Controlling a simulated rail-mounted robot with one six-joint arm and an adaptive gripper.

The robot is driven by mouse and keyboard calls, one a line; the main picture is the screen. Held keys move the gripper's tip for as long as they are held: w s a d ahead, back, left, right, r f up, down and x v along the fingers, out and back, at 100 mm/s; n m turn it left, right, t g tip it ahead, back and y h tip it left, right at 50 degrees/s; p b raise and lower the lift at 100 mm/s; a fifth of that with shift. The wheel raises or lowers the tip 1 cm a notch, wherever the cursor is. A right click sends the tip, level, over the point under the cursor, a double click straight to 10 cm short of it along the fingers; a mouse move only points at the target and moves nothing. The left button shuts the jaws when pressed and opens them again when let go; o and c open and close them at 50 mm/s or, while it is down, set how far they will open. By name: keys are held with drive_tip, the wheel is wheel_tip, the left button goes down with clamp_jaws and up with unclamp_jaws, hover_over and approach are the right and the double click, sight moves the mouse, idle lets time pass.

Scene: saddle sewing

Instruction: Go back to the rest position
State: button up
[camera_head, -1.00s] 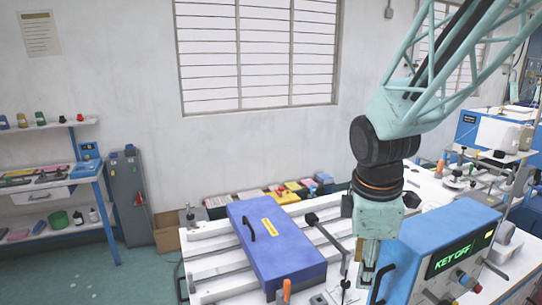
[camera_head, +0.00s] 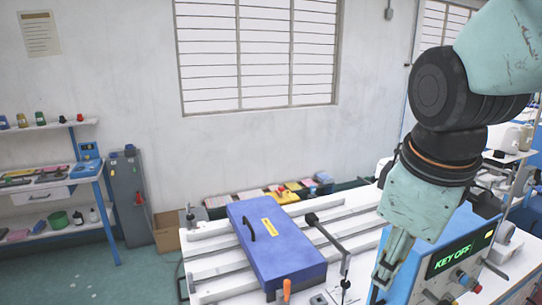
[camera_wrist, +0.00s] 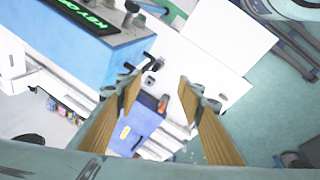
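My gripper (camera_head: 384,284) hangs tilted downward at the right of the head view, in front of the left end of the blue control box (camera_head: 425,255). In the wrist view, its two tan-padded fingers (camera_wrist: 158,92) stand apart with nothing between them. Its fingertips are partly hard to make out in the head view. The blue control box also shows in the wrist view (camera_wrist: 70,45), with its green "KEY OFF" display.
A blue case (camera_head: 285,250) with a black handle lies on the white slatted table (camera_head: 205,268), beside an orange-handled tool (camera_head: 287,288) and a black-knobbed lever (camera_head: 328,236). A shelf (camera_head: 95,165) and grey cabinet (camera_head: 130,200) stand left.

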drive_tip(key=shift+s+a+r+m+t, duration=0.15)
drive_tip(key=shift+s+r+m+t, duration=0.2)
drive_tip(key=shift+s+r+m, duration=1.8)
drive_tip(key=shift+s+a+r+m+t, duration=0.3)
drive_tip(key=shift+s+m, duration=0.6)
drive_tip(key=shift+s, duration=2.8)
drive_tip(key=shift+s+a+r+m+t, duration=0.1)
drive_tip(key=shift+s+r+m+t, duration=0.35)
drive_tip(key=shift+s+r+m, duration=1.7)
wheel_tip(320, 180, down, 10)
drive_tip(key=n+g+b, duration=0.1)
drive_tip(key=b, duration=0.3)
drive_tip(key=shift+w+f+g+y+b, duration=0.25)
drive_tip(key=shift+w+g+y+b, duration=0.05)
drive_tip(key=shift+w+y+b, duration=0.15)
drive_tip(key=shift+w+r, duration=0.1)
drive_tip(key=shift+w, duration=0.05)
drive_tip(key=shift+c, duration=0.2)
